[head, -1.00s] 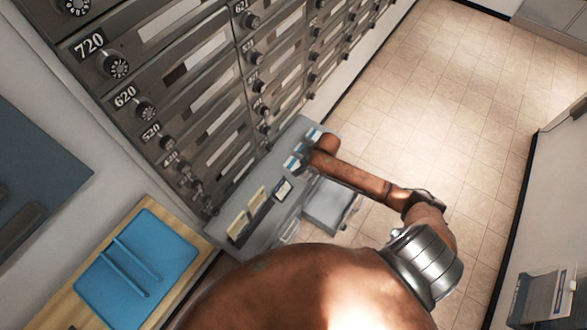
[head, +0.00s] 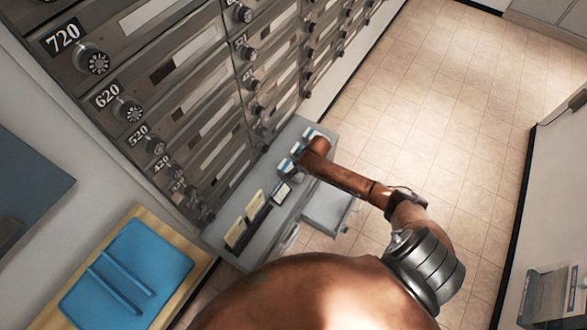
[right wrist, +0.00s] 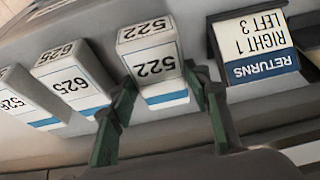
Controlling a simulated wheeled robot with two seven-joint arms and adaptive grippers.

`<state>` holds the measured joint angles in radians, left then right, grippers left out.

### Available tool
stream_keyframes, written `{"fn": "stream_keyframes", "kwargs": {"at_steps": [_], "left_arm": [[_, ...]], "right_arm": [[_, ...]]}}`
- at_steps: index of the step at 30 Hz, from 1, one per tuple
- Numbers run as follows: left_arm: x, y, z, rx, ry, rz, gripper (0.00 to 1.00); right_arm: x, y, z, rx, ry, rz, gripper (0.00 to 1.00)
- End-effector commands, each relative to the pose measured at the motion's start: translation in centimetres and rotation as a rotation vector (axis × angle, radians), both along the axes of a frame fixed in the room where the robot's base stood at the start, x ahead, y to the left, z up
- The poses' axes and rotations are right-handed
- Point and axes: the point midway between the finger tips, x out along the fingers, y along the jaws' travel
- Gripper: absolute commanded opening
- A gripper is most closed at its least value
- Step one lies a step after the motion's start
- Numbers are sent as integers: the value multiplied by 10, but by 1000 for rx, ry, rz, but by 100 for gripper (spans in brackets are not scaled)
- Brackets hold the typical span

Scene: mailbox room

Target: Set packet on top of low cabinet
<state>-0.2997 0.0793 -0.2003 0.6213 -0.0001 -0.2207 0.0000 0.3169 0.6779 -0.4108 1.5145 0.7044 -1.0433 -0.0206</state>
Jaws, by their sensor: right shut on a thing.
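The packet labelled 522 (right wrist: 152,50) is a small white box with a blue band, between the fingers of my right gripper (right wrist: 160,84) in the right wrist view. The green-padded fingers are shut on its two sides. In the head view it stands in a row of white-and-blue packets (head: 309,133) on the grey ledge (head: 226,210) below the mailboxes, partly hidden by my right arm. I cannot tell whether it is lifted clear. Packet 625 (right wrist: 72,78) and another packet (right wrist: 25,104) stand beside it. I cannot surely identify the low cabinet. My left gripper is not in view.
A returns sign (right wrist: 255,45) stands close beside the held packet. Cream cards in dark holders (head: 235,232) sit along the ledge. A grey box-like unit (head: 328,208) is below my arm. A blue tray (head: 128,275) lies at lower left. The tiled floor (head: 450,90) is open.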

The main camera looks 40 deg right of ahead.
Motion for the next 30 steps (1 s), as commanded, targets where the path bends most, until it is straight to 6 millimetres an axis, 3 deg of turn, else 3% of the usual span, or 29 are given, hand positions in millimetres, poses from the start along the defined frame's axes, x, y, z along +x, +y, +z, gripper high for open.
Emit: {"fn": "stream_keyframes", "kwargs": {"at_steps": [4, 5, 12, 23, 30], "left_arm": [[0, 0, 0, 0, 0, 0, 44], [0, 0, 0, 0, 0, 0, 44], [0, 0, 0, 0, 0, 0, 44], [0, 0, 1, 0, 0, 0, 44], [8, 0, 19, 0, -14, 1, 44]], "right_arm": [[0, 0, -3, 0, 0, 0, 17], [0, 0, -3, 0, 0, 0, 45], [0, 0, -3, 0, 0, 0, 61], [0, -1, 3, -1, 0, 1, 62], [-14, -7, 44, -1, -4, 1, 62]]}}
